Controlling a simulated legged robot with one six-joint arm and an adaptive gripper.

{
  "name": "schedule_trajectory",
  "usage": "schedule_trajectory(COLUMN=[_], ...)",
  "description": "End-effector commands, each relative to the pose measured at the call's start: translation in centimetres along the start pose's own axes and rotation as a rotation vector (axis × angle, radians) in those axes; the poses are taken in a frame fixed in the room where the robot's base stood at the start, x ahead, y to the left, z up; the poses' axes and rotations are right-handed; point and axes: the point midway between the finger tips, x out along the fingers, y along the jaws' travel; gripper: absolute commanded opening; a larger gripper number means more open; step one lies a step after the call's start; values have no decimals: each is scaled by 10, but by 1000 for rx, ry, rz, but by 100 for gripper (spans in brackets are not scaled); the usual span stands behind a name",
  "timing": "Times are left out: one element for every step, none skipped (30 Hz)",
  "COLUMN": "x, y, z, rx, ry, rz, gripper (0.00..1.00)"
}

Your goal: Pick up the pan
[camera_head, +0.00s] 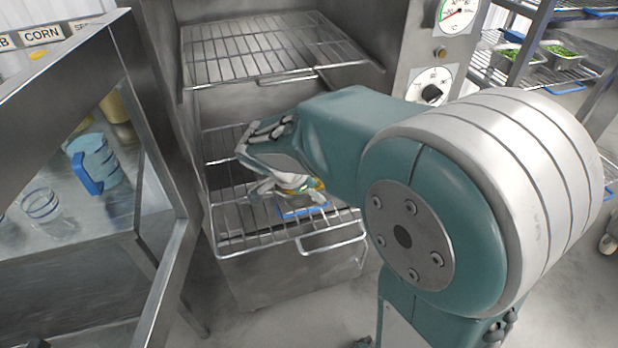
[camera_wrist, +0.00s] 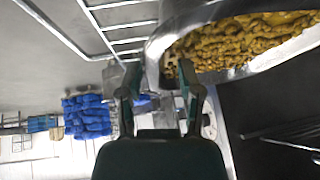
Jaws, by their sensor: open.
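The pan (camera_wrist: 241,73) is a metal tray filled with yellow-brown food, at the upper right in the wrist view. In the head view only a small part of it (camera_head: 298,183) shows, on or just above the lower wire rack, mostly hidden behind my gripper and arm. My gripper (camera_head: 252,168) is inside the open cabinet over that rack. In the wrist view its two fingers (camera_wrist: 158,78) are apart, close to the pan's near rim corner. I cannot tell whether they touch it. Nothing is held.
The lower rack (camera_head: 235,232) and an empty upper rack (camera_head: 270,50) sit in the steel cabinet. Its glass door (camera_head: 190,250) stands open at left. A blue-handled jug (camera_head: 95,162) shows through the glass. Trays of greens (camera_head: 560,56) sit on a shelf at right.

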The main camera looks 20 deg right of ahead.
Motion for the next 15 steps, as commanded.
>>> schedule_trajectory(x=[10,15,20,25,28,32,34,36,37,38,38,38,38,38,38], y=[1,1,1,0,0,0,0,0,0,0,0,0,0,0,0], z=[0,0,1,2,2,2,2,2,2,2,2,2,2,2,2], rx=[-1,-1,-2,-3,-2,-1,-1,-2,-2,-3,-3,-2,-2,-2,-2], ry=[2,2,3,4,4,3,3,3,3,3,3,3,3,3,3], rz=[6,6,6,6,6,4,3,2,2,2,1,1,1,1,1], gripper=[47,47,47,47,47,47,47,47,47,47,47,47,47,47,47])
